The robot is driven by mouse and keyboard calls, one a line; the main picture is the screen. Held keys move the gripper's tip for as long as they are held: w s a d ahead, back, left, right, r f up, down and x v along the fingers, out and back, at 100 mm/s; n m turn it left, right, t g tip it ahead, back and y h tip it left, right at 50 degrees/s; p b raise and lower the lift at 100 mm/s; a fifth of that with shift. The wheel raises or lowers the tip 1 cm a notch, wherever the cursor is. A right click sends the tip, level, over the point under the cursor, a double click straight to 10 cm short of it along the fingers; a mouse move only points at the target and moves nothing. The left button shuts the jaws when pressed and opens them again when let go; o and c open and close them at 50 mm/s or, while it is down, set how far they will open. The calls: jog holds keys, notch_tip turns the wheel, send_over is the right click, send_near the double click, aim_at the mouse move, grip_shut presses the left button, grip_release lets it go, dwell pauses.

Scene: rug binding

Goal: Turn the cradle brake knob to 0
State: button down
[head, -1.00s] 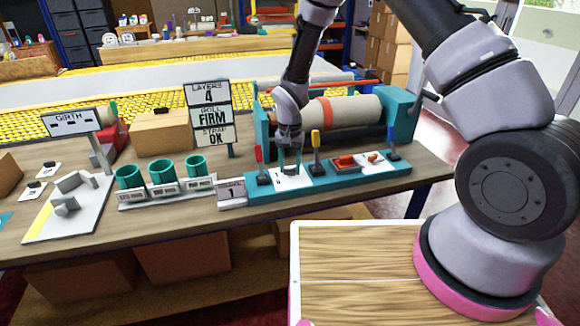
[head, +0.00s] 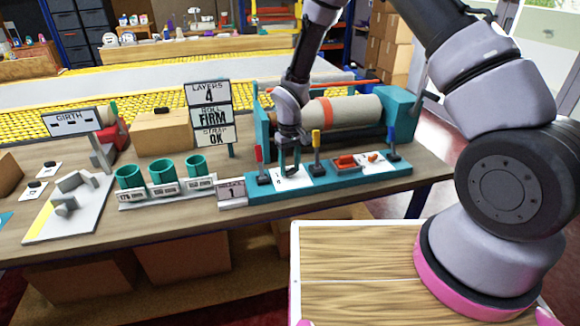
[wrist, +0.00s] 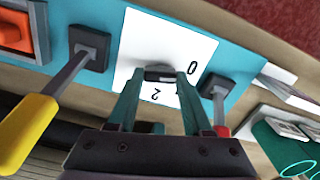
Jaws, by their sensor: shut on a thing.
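The cradle brake knob (wrist: 160,74) is a small dark knob on a white plate (wrist: 140,45) with black numerals, of which 0 and 2 are readable in the wrist view. My gripper (wrist: 160,80) has its two teal fingers closed on the knob, one on each side. In the head view my gripper (head: 290,168) points down at the white plate (head: 285,182) on the teal cradle base (head: 330,180). There the knob is hidden between the fingers. The exact pointing of the knob is hard to tell.
A yellow-handled lever (wrist: 45,115) and a red-handled lever (wrist: 219,110) flank the plate closely. An orange rocker switch (wrist: 18,32) sits beyond the yellow lever. The wrapped roll (head: 350,112) lies behind. A small sign (head: 232,192) reading 1 stands left of the base.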

aim_at(290, 169)
jog(key=shift+n, duration=0.6)
jog(key=shift+c, duration=1.6)
grip_release()
jog(key=shift+r, duration=0.15)
notch_tip(290, 169, up, 11)
jog(key=shift+f, duration=0.2)
jog(key=shift+r, duration=0.1)
